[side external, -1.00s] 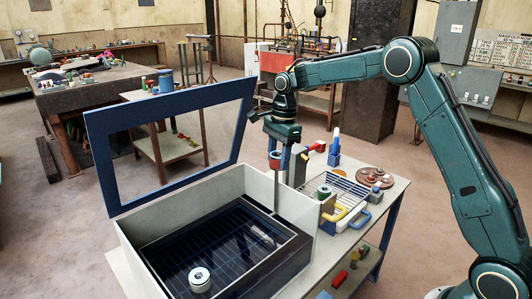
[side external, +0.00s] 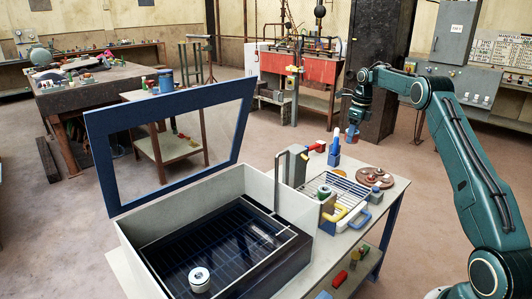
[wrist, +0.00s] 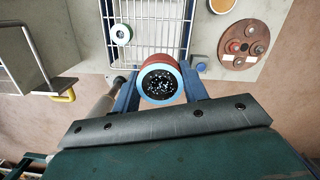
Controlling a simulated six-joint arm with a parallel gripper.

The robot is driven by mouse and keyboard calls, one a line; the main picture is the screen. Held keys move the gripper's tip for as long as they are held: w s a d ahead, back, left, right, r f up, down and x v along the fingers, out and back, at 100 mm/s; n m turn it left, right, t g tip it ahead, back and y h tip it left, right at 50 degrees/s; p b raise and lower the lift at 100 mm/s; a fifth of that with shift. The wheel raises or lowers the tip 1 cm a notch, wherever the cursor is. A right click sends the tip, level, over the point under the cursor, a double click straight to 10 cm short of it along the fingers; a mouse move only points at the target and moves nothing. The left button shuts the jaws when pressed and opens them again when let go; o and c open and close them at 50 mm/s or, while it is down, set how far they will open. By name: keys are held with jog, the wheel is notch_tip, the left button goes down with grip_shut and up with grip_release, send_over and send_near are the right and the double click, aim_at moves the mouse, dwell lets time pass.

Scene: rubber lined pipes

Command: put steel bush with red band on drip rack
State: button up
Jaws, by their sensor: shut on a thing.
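My gripper (side external: 354,122) is raised in the air beyond the far right side of the bench, behind the drip rack in the side view. In the wrist view my gripper (wrist: 163,92) is shut on the steel bush with red band (wrist: 167,62). The bush's pale blue rim and dark, speckled bore face the camera. The bush also shows small below my gripper in the side view (side external: 352,136). The drip rack (wrist: 185,18), a white wire grid, lies below and apart from the bush. A bush with a green band (wrist: 121,34) sits on the rack's left part.
An open box (side external: 150,262) with a raised blue-framed lid (side external: 97,150) holds a white-rimmed bush (side external: 199,279). A grey upright stand (side external: 294,165), a blue bottle (side external: 334,152) and a round brown tray (side external: 374,178) with small parts are near the rack. Much of the rack is bare.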

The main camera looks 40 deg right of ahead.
jog(key=shift+s+d+m, duration=0.4)
jog(key=shift+d, duration=0.4)
send_over(346, 188)
jog(key=f, duration=1.5)
jog(key=shift+s+d+f, duration=0.2)
jog(key=shift+d+f, duration=0.05)
jog(key=shift+f, duration=0.15)
jog(key=shift+f, duration=2.1)
jog(key=shift+f, duration=0.2)
jog(key=o, duration=1.2)
jog(key=shift+r, duration=0.1)
jog(key=r, duration=0.4)
jog(key=s+r, duration=0.1)
jog(key=r, duration=0.7)
jog(key=shift+s+d, duration=0.1)
jog(key=shift+s, duration=0.15)
